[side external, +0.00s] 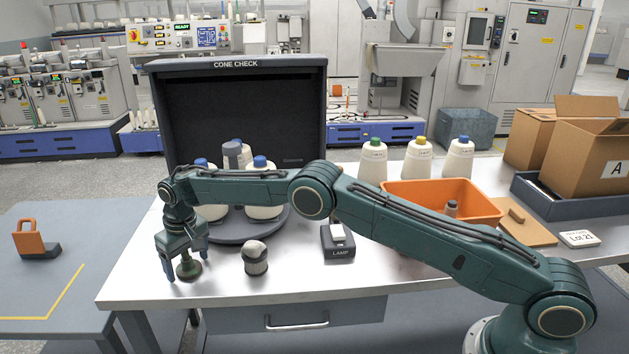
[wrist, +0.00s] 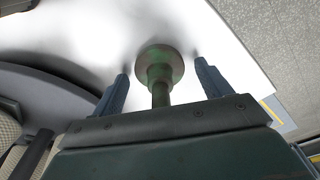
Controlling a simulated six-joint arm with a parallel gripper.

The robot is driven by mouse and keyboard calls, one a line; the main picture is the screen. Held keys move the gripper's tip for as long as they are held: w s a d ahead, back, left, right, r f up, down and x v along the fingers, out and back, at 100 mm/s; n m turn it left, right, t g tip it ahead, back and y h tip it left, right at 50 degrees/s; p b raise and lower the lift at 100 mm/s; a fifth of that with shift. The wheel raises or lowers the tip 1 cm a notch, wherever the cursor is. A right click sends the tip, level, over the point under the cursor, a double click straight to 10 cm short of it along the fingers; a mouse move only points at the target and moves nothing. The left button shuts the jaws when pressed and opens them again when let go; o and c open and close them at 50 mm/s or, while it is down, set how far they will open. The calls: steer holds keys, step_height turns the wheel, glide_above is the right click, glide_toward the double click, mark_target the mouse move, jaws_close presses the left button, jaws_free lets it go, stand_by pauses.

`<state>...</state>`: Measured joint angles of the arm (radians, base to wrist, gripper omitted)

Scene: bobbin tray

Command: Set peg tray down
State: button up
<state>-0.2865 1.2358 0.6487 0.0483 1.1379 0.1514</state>
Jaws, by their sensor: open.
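A small green peg with a stepped stem and a round base (side external: 188,269) is at the front left of the steel table. It appears to stand upright on the tabletop. In the wrist view the peg (wrist: 159,72) shows between the two blue fingers, with a gap on each side. My gripper (side external: 188,268) points down over it and is open; it also shows in the wrist view (wrist: 162,80). The fingers straddle the peg without closing on it. The stem's upper end is hidden by my gripper's body. I see nothing else that is clearly a peg tray.
A dark round turntable (side external: 235,231) with several cones stands inside the black cone check booth (side external: 243,110). A grey-topped bobbin (side external: 256,257) and a lamp switch box (side external: 338,246) are right of my gripper. An orange bin (side external: 450,190) stands farther right. The table's left edge is close.

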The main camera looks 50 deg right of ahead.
step_height(320, 180, up, 12)
steer(key=s, duration=0.1)
steer(key=shift+s, duration=0.25)
stand_by(0.4)
steer(key=shift+d+r, duration=0.1)
steer(key=shift+r, duration=0.05)
stand_by(0.3)
step_height(320, 180, up, 14)
steer(key=t, duration=0.1)
glide_above(193, 270)
steer(key=s+d, duration=0.7)
steer(key=s, duration=0.1)
steer(key=s+d+r+t, duration=0.1)
steer(key=s+d+r, duration=0.2)
steer(key=s, duration=0.3)
steer(key=s+d+r, duration=0.3)
steer(key=s, duration=0.2)
steer(key=s+d+f, duration=0.1)
steer(key=s+f, duration=0.1)
steer(key=s, duration=0.7)
steer(key=s+d+f+t, duration=0.1)
steer(key=s+d+f, duration=0.1)
steer(key=s, duration=0.7)
steer(key=s+d+f+m+t, duration=0.1)
steer(key=s+d+f, duration=0.1)
steer(key=s, duration=0.7)
steer(key=shift+s+d+f, duration=0.2)
steer(key=shift+s+d, duration=0.05)
steer(key=shift+s, duration=0.15)
